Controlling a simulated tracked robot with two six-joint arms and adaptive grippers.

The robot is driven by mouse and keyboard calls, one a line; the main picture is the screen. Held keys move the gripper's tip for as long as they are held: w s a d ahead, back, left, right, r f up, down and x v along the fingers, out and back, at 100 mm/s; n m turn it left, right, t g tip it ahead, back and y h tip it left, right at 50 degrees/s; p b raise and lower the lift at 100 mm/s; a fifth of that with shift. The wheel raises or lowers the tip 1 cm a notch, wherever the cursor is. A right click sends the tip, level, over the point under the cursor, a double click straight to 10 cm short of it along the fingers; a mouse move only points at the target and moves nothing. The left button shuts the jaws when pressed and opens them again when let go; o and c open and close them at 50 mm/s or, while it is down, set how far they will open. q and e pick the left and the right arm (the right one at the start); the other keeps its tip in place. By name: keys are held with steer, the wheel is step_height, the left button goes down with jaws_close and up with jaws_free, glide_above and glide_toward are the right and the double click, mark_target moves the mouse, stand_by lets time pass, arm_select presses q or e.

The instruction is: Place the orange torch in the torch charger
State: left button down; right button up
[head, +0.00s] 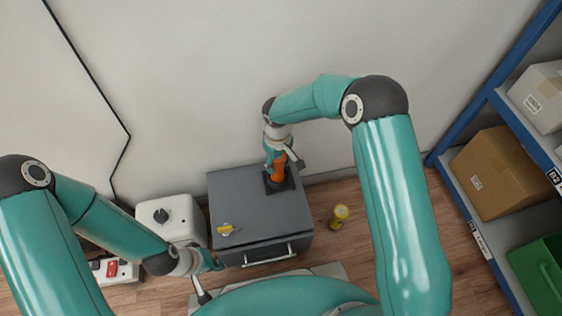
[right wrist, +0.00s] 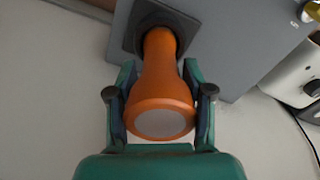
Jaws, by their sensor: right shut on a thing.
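The orange torch (head: 278,170) stands upright on the grey cabinet, its lower end in the dark square charger (head: 281,185) at the cabinet's back right. In the right wrist view the torch (right wrist: 162,85) has its narrow end inside the round opening of the charger (right wrist: 128,38). My right gripper (right wrist: 160,100) is shut on the torch's wide end, one finger on each side; it also shows in the head view (head: 277,155). My left gripper (head: 219,265) is low at the cabinet's front left, apart from the torch; its fingers are too small to tell.
The grey cabinet (head: 235,190) has a front handle and a yellow item (head: 226,229) on top. A white appliance (head: 165,213) stands to its left, a yellow cylinder (head: 340,213) on the floor to its right. A blue shelf with boxes (head: 497,170) is at the far right.

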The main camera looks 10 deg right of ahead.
steer(key=o, duration=1.4)
step_height(320, 180, up, 11)
steer(key=p, duration=0.3)
steer(key=shift+r+p, duration=0.1)
steer(key=shift+p, duration=0.25)
steer(key=shift+r, duration=0.45)
